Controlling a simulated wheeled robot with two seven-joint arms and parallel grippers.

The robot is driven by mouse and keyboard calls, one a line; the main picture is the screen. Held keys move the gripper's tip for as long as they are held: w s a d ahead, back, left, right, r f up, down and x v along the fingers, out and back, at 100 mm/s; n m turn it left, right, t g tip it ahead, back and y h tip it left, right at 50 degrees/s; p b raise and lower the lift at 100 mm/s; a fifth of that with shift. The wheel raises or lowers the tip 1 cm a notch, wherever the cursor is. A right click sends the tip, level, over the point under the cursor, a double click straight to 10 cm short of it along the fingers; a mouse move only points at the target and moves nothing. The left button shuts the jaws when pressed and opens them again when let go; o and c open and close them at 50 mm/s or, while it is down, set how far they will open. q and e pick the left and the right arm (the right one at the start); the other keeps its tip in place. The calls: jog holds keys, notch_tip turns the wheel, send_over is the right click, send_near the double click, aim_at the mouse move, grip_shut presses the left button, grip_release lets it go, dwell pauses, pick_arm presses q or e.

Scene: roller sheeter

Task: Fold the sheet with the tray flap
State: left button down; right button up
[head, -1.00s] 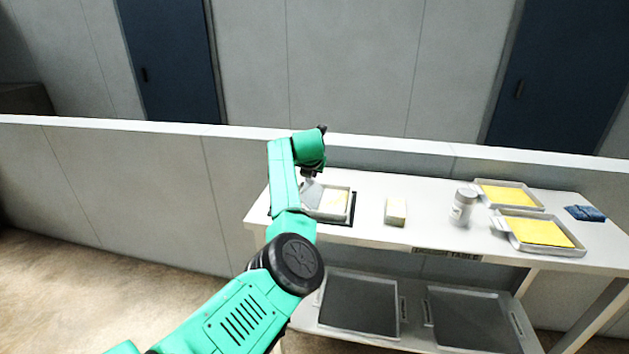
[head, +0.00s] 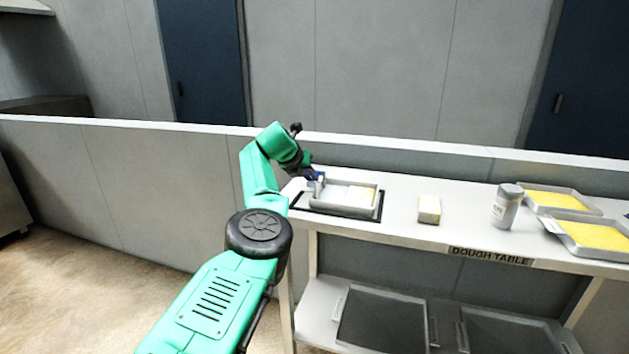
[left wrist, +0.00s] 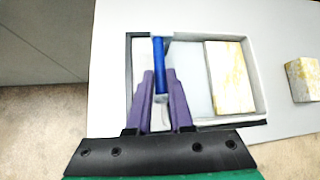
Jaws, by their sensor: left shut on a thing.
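The tray (head: 345,210) is a shallow grey pan on a dark mat at the left end of the white table. My left gripper (head: 313,177) is at the tray's left end. In the left wrist view, its purple fingers (left wrist: 160,88) are shut on the blue handle (left wrist: 160,62). A pale panel (left wrist: 143,55) shows beside the handle; I cannot tell the flap's exact angle. The sheet (left wrist: 230,75), white marbled with yellow, lies in the right part of the tray, apart from my fingers. My right gripper is not in view.
A pale yellow block (head: 429,209) stands on the table right of the tray. Further right are a grey shaker (head: 507,206) and two trays of yellow sheets (head: 560,199). Dark trays (head: 382,318) lie on the lower shelf. A low wall (head: 420,150) runs behind.

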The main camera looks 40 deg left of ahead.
pick_arm(q)
jog(key=shift+s+a+f, duration=0.25)
jog(key=shift+f, duration=0.35)
jog(key=shift+f+b, duration=0.1)
jog(key=shift+b, duration=0.2)
jog(key=shift+s+a, duration=0.15)
jog(key=shift+s, duration=0.05)
jog(key=c, duration=1.1)
grip_release()
jog(key=shift+a+f, duration=0.15)
jog(key=shift+a, duration=0.1)
jog(key=shift+d, duration=0.15)
